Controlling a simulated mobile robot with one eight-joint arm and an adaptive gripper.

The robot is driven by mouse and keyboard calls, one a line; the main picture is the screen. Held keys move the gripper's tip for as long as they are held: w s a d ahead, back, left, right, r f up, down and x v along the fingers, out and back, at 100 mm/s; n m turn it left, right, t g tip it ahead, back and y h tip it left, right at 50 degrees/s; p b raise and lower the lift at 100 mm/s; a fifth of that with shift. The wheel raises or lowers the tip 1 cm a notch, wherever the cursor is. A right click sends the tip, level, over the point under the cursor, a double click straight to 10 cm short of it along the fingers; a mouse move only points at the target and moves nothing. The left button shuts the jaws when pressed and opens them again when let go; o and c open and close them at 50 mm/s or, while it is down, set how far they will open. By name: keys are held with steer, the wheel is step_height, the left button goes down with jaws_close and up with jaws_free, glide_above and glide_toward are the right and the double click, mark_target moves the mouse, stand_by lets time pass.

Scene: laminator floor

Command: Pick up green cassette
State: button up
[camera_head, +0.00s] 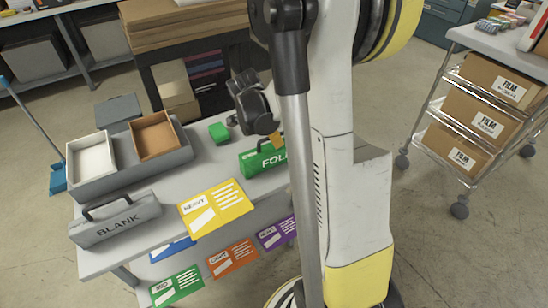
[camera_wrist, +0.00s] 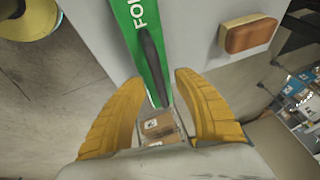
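The green cassette (camera_head: 262,160) lies on the grey table, with white lettering starting "FOL" and a dark handle on top. It is partly hidden behind my arm in the head view. In the wrist view the green cassette (camera_wrist: 138,28) runs in from the top, and its dark handle (camera_wrist: 153,65) reaches toward the gap between my fingers. My gripper (camera_wrist: 158,77) has its two yellow fingers spread apart, with nothing clamped between them. Whether the fingers touch the handle cannot be told. In the head view my gripper is largely hidden, close above the cassette.
A grey BLANK cassette (camera_head: 116,222) lies at the table's front left. A grey tray (camera_head: 130,176) with two bins stands behind it. A brown block (camera_wrist: 248,36) lies beside the cassette. A cart (camera_head: 432,110) stands right.

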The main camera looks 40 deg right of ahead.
steer(key=shift+d+f, duration=0.15)
steer(key=shift+f, duration=0.15)
steer(key=shift+r, duration=0.1)
jaws_close()
